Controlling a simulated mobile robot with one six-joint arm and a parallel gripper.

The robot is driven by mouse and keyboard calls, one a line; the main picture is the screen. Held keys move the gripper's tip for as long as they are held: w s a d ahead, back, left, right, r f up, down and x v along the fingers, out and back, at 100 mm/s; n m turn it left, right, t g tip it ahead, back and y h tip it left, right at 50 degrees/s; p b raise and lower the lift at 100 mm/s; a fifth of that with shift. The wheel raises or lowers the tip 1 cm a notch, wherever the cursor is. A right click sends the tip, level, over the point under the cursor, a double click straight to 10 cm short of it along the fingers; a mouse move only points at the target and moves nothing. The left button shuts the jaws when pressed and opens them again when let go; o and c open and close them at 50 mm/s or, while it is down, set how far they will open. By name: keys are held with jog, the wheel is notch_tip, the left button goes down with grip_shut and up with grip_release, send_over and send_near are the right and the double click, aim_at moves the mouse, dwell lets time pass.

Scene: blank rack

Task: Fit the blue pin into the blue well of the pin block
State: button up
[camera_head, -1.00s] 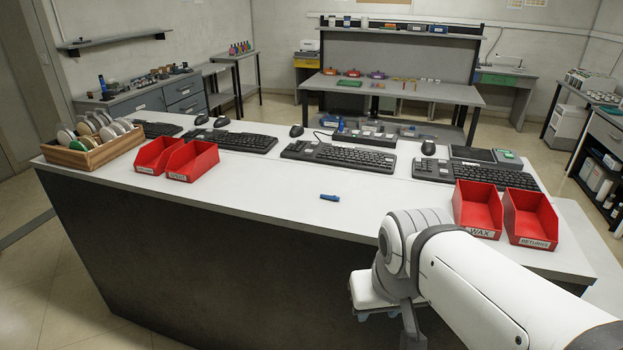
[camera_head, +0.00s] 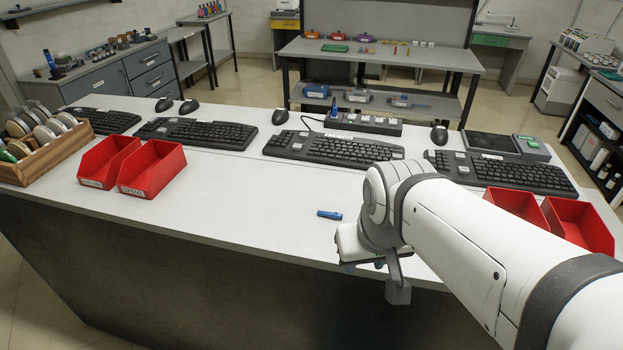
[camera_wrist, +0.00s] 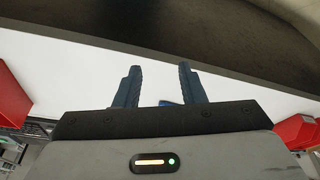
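A small blue pin (camera_head: 329,214) lies on its side on the white counter, near the front edge and just left of my arm. A bit of blue (camera_wrist: 166,103), probably the same pin, shows low between the fingers in the wrist view, mostly hidden. My gripper (camera_wrist: 159,68) is open and empty, its two dark blue fingers apart. In the head view my gripper (camera_head: 364,266) is mostly hidden under the wrist, right of the pin and nearer the front edge. A dark block (camera_head: 385,126) behind the keyboards, with a blue upright piece at its left end, may be the pin block; its wells are unclear.
Red bins stand at left (camera_head: 152,169) and right (camera_head: 580,226), the right ones partly behind my arm. Keyboards (camera_head: 331,148) line the counter's back. A wooden rack (camera_head: 45,158) with discs is far left. The counter (camera_head: 235,195) around the pin is clear.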

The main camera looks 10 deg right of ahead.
jog(key=shift+o, duration=0.4)
jog(key=m+g+y+b, duration=0.1)
jog(key=m+y+b, duration=0.25)
jog(key=m, duration=1.95)
send_near(335, 213)
jog(key=shift+w+d+f+y, duration=0.2)
jog(key=shift+w+f+y, duration=0.1)
jog(key=shift+f, duration=0.35)
jog(key=x, duration=0.7)
jog(key=shift+a+p, duration=0.25)
jog(key=shift+p, duration=0.15)
grip_shut()
